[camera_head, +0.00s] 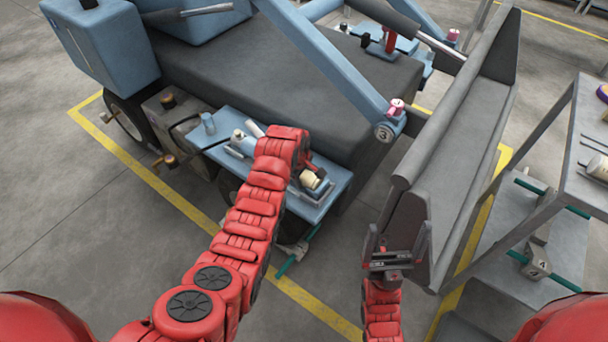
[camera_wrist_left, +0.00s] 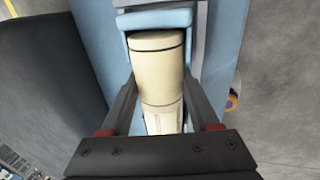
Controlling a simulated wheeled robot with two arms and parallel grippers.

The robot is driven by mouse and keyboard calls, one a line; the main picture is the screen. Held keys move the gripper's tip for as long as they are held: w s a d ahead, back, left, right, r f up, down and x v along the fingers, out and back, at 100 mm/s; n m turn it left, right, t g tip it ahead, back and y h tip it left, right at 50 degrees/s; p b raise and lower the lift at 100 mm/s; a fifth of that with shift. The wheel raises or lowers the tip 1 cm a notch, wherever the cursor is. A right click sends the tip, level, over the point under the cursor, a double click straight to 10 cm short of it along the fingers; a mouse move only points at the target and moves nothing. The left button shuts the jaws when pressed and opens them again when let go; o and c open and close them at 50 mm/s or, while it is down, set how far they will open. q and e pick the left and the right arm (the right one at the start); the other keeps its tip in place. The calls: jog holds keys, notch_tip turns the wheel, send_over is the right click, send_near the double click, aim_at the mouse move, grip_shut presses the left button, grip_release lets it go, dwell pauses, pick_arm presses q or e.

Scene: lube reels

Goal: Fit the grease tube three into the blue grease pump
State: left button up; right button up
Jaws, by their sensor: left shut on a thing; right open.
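My left gripper (camera_head: 306,172) is over the light blue side platform and is shut on a cream grease tube (camera_head: 312,179). In the left wrist view the cream tube (camera_wrist_left: 158,65) lies lengthwise between the dark fingers of the gripper (camera_wrist_left: 161,88). A blue holder (camera_wrist_left: 158,18), which looks like the blue grease pump, frames the tube's far end and sides. I cannot tell whether the tube is fully seated or just above it. No number on the tube is readable. My arm hides part of the platform. My right gripper (camera_head: 394,252) is open and empty.
The platform (camera_head: 333,190) is fixed to a blue and grey machine (camera_head: 290,85). A grey loader bucket (camera_head: 455,130) stands close to my right gripper. A grey shelf cart (camera_head: 515,240) with green rods is at the right. Floor at the lower left is clear.

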pick_arm(q)
jog(key=o, duration=1.3)
jog(key=shift+c, duration=0.2)
jog(key=shift+o, duration=1.2)
jog(key=shift+s, duration=0.1)
jog(key=p+v, duration=0.8)
jog(key=v, duration=0.9)
jog(key=shift+r, duration=0.35)
